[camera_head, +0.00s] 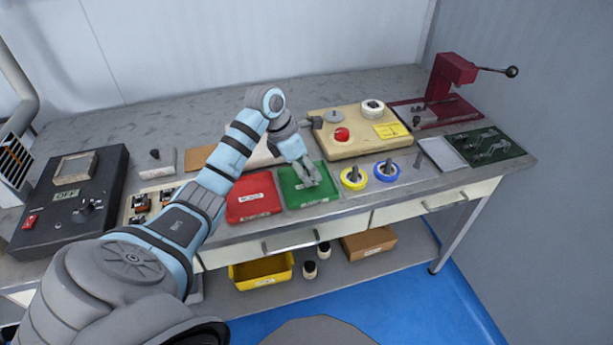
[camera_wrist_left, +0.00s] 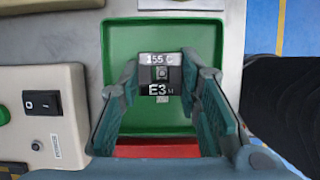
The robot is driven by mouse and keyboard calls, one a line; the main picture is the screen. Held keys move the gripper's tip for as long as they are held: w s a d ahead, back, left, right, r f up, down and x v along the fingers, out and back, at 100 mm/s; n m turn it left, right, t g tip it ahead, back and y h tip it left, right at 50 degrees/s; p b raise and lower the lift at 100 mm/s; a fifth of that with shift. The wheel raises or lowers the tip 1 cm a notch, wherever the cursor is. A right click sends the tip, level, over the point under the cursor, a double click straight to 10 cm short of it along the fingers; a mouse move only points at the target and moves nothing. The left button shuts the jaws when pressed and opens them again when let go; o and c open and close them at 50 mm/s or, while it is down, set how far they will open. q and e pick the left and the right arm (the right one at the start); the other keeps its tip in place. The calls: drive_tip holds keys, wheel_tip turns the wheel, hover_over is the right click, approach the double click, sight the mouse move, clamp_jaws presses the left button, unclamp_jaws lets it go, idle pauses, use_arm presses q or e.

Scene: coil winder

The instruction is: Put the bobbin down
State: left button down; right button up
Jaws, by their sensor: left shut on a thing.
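My left gripper (camera_head: 309,178) is low over the green tray (camera_head: 289,192) on the bench. In the left wrist view its fingers (camera_wrist_left: 160,78) are shut on the bobbin (camera_wrist_left: 160,88), a small dark block with a grey face marked "155 C" and "E3". The bobbin appears inside the outline of the green tray (camera_wrist_left: 118,45), which looks otherwise empty. I cannot tell whether the bobbin touches the tray floor. In the head view the fingers hide most of the bobbin. My right gripper is not in view.
A red tray (camera_head: 253,208) lies left of the green one. A cream machine base with a red knob (camera_head: 341,134) stands behind. Yellow (camera_head: 353,178) and blue (camera_head: 387,170) ringed spools stand to the right. A dark control box (camera_head: 70,205) is at the left.

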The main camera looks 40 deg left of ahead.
use_arm(q)
drive_tip(key=shift+a+x, duration=0.25)
drive_tip(key=shift+x, duration=0.85)
drive_tip(key=shift+s, duration=0.3)
drive_tip(key=shift+s+a+r, duration=0.1)
drive_tip(key=shift+s, duration=0.55)
drive_tip(key=c, duration=1.5)
unclamp_jaws()
drive_tip(key=shift+w, duration=0.15)
drive_tip(key=shift+c, duration=0.2)
drive_tip(key=o, duration=0.3)
drive_tip(key=shift+o, duration=0.3)
drive_tip(key=shift+w, duration=0.1)
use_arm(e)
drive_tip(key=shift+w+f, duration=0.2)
use_arm(q)
drive_tip(key=p+v, duration=0.1)
drive_tip(key=v, duration=1.1)
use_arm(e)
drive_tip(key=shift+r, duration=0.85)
